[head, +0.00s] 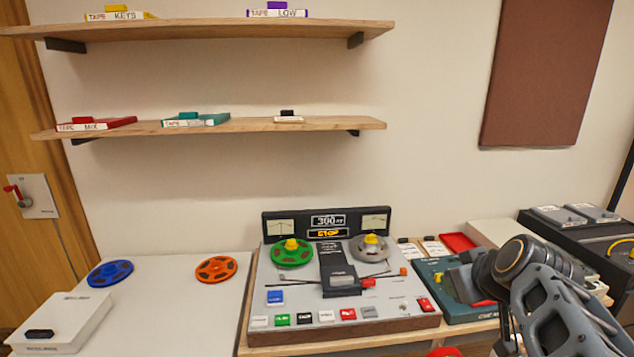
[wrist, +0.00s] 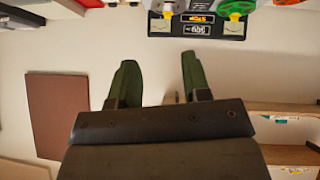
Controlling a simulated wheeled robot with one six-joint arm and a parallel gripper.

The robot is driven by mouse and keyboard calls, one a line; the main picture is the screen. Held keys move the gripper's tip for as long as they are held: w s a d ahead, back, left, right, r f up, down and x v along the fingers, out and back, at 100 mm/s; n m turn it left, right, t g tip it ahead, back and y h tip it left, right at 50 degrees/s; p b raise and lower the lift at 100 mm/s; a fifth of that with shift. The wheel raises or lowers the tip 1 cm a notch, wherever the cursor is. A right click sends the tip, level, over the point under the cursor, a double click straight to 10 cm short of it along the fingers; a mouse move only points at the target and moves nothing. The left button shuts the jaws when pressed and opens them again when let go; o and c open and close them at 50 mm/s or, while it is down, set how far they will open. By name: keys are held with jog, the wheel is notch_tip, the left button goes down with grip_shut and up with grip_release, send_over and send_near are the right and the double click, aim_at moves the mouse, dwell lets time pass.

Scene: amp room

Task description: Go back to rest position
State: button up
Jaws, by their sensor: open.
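My gripper (wrist: 160,78) shows in the wrist view with its two dark green fingers apart and nothing between them. In the head view my arm comes in from the lower right, and its wrist end is over the green unit (head: 432,270) right of the tape machine (head: 340,325). The fingers are hard to make out there. The tape machine carries a green reel (head: 292,254) on the left and a grey reel (head: 370,247) on the right. Its display (head: 327,222) reads 300 with STOP below. The wrist view is upside down and shows the machine at the top.
A blue reel (head: 110,273) and an orange reel (head: 216,269) lie on the white table (head: 175,320) beside a white box (head: 62,322). Two wooden shelves (head: 215,31) hold labelled tape boxes. Black equipment (head: 590,240) stands at right. The wall above the machine is clear.

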jog(key=s+a+f+m+g, duration=0.1)
jog(key=s+a+f+g, duration=0.1)
jog(key=s+a+f, duration=0.2)
jog(key=s+a+f+m+g+p, duration=0.1)
jog(key=s+a+f+g, duration=0.2)
jog(key=f, duration=0.6)
jog(key=shift+s+a+f+m+g, duration=0.3)
jog(key=shift+s+a+m, duration=0.1)
jog(key=shift+s+a, duration=0.8)
